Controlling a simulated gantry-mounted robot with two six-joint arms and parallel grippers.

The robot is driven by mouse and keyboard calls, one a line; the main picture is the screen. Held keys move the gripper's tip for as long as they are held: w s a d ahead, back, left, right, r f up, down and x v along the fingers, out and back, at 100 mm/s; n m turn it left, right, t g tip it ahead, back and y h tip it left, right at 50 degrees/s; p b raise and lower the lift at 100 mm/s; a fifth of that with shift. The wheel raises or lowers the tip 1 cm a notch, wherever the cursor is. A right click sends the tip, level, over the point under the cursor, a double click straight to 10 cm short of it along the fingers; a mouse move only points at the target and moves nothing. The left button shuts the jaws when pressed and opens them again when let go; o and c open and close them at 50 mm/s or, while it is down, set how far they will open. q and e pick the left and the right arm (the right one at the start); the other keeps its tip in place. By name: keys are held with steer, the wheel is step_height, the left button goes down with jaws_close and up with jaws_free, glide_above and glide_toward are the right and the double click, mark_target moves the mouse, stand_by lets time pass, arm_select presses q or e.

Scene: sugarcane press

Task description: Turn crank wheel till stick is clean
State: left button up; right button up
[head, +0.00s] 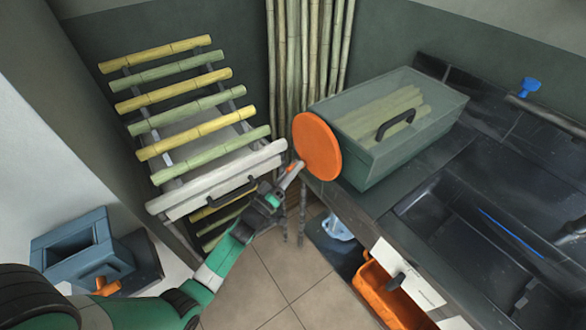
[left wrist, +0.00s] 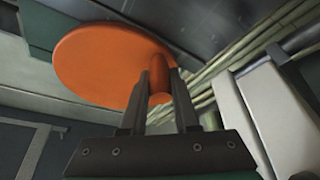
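The crank wheel is an orange disc (head: 317,146) at the near end of the clear green-tinted box; it also fills the upper left of the left wrist view (left wrist: 105,65). A short orange handle (left wrist: 159,78) sticks out from its face. My left gripper (head: 296,168) is at the wheel's lower left edge. In the left wrist view its two fingers (left wrist: 159,95) stand on either side of the handle and appear closed against it. Pale green cane sticks (head: 385,112) lie inside the box; I cannot tell which one is being pressed. My right gripper is not in view.
A rack of yellow and green cane sticks (head: 188,104) stands at the left. Upright canes (head: 305,45) lean in the corner behind. A dark counter (head: 480,185) runs to the right. A blue bin-like box (head: 75,245) is at lower left, an orange bin (head: 385,295) below the counter.

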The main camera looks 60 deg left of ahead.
arm_select(q)
jaws_close()
stand_by(1.0)
